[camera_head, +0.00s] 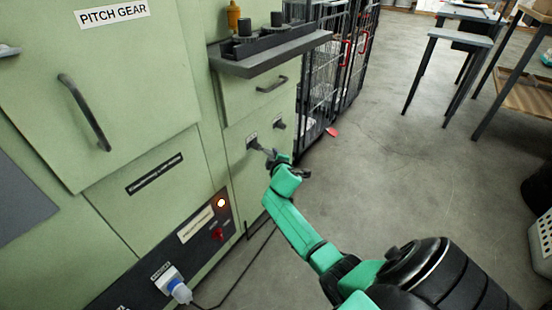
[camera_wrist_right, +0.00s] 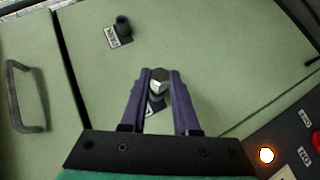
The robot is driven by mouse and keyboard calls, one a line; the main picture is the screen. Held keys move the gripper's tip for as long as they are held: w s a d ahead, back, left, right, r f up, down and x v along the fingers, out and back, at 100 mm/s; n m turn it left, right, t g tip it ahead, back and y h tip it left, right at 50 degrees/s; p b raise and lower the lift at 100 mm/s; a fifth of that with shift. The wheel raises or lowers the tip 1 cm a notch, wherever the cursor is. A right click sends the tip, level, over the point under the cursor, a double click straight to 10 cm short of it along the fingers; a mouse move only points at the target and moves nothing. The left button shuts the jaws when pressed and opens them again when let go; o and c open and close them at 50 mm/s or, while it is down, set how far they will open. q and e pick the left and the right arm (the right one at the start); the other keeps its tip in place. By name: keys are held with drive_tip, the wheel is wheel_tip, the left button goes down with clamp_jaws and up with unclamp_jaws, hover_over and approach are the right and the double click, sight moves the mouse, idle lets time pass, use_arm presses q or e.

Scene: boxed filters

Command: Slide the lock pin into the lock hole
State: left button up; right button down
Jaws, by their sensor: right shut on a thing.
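My right gripper (camera_head: 270,154) reaches the green cabinet front below the small drawer. In the right wrist view its two purple fingers (camera_wrist_right: 159,82) are closed on a grey metallic piece with a faceted end, which looks like the lock pin (camera_wrist_right: 159,75). A small label (camera_wrist_right: 153,108) on the panel shows between the fingers, partly covered by them. The lock hole itself cannot be made out, so I cannot tell how far the pin sits in the panel. A black knob with a label (camera_wrist_right: 122,27) stands apart on the same panel. My left gripper is not in view.
A dark shelf (camera_head: 270,62) with black cylinders juts out above the drawer handle (camera_head: 272,85). A lit orange lamp (camera_head: 221,203) and red switch (camera_head: 217,234) are on the lower panel. A wire cage (camera_head: 330,70) stands behind.

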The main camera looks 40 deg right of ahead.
drive_tip(key=shift+w+a+b, duration=0.2)
drive_tip(key=shift+w+b, duration=0.1)
drive_tip(key=shift+w, duration=0.2)
drive_tip(key=shift+w+a+b, duration=0.15)
drive_tip(key=shift+w+b, duration=0.15)
drive_tip(key=shift+w, duration=0.2)
drive_tip(key=c, duration=0.6)
unclamp_jaws()
drive_tip(key=shift+s+a+r, duration=0.15)
drive_tip(key=shift+s+r, duration=0.05)
drive_tip(key=shift+s, duration=0.05)
drive_tip(key=p+v, duration=0.5)
drive_tip(key=v, duration=0.9)
